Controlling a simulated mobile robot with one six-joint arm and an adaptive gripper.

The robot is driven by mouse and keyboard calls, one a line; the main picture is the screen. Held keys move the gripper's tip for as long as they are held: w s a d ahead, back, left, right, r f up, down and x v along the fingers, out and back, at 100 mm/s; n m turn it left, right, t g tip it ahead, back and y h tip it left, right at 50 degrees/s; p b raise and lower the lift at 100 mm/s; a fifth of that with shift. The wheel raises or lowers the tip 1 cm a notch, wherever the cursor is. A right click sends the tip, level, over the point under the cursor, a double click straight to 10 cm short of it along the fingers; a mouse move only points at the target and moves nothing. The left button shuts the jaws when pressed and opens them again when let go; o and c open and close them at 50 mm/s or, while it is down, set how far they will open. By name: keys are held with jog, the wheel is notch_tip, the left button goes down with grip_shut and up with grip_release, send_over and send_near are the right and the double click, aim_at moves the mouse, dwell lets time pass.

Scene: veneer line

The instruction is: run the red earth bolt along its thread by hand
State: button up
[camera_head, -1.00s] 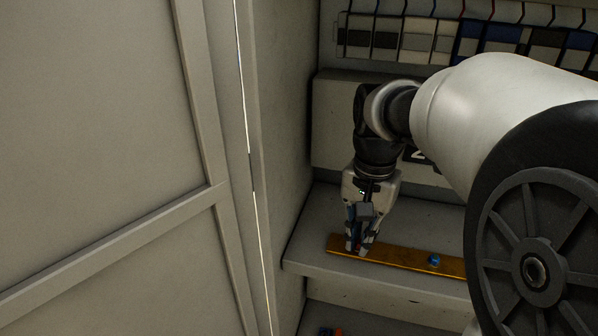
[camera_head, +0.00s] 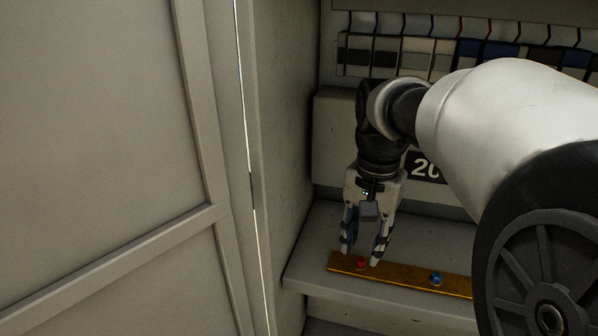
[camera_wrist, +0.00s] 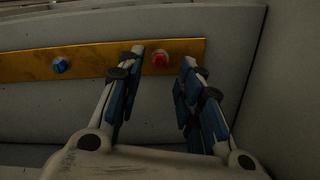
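The red earth bolt (camera_head: 361,264) stands on a copper-coloured bar near the bar's left end in the head view. In the wrist view the red bolt (camera_wrist: 160,59) shows between and just beyond the two fingertips. My gripper (camera_head: 361,255) points down at it in the head view, with its fingers spread. In the wrist view my gripper (camera_wrist: 162,62) is open and empty, one finger on each side of the bolt with gaps to both. How far the bolt is screwed in cannot be told.
The copper-coloured bar (camera_head: 400,276) lies along a grey ledge (camera_head: 330,235) and also carries a blue bolt (camera_head: 436,278). A cabinet wall (camera_head: 285,130) rises close on the left. A row of switch-like modules (camera_head: 415,55) is above, behind my arm.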

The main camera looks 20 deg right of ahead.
aim_at(360, 261)
notch_tip(360, 261, up, 9)
jog(key=shift+a+f, duration=0.1)
jog(key=shift+f, duration=0.05)
dwell(0.4)
jog(key=s+a+f+n+t, duration=0.6)
jog(key=s+a+f+n, duration=0.4)
jog(key=s+a, duration=0.15)
notch_tip(360, 261, down, 24)
jog(key=s+d+g+b, duration=0.1)
jog(key=s+b, duration=0.1)
jog(key=b, duration=1.9)
jog(key=shift+b, duration=0.4)
jog(key=shift+d, duration=0.1)
